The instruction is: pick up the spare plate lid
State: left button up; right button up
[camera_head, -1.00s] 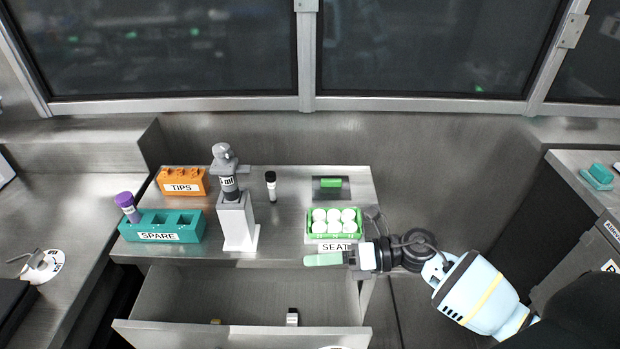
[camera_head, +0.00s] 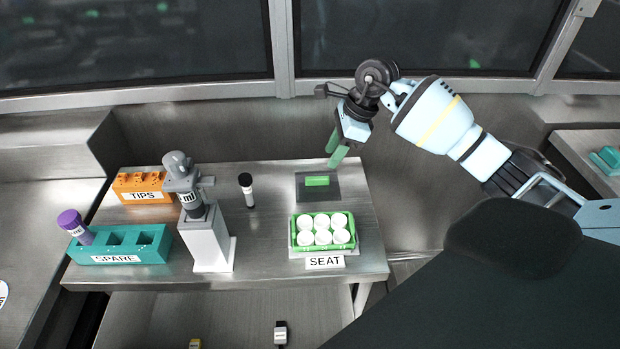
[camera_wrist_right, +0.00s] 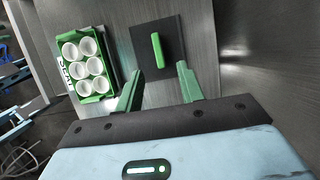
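The plate lid is a flat dark plate (camera_head: 335,193) with a bright green bar handle (camera_head: 317,181) on top. It lies on the bench behind the SEAT plate. In the right wrist view the lid (camera_wrist_right: 172,72) lies just ahead of the fingertips, its green handle (camera_wrist_right: 157,50) roughly between their lines. My right gripper (camera_head: 334,152) is above and behind the lid, fingers pointing down. Its two green fingers are apart with nothing between them, as the right wrist view (camera_wrist_right: 160,68) also shows. My left gripper is not in view.
A green rack of white-capped wells (camera_head: 294,236) stands in front of the lid. A black-capped tube (camera_head: 247,190), grey pipette (camera_head: 183,175) on a white stand (camera_head: 207,242), orange TIPS block (camera_head: 143,196) and teal SPARE rack (camera_head: 150,250) stand left.

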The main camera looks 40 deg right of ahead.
aim_at(318, 177)
jog(key=shift+a+f, duration=0.3)
jog(key=shift+f, duration=0.1)
jog(key=shift+p+x, duration=0.35)
jog(key=shift+x, duration=3.15)
grip_shut()
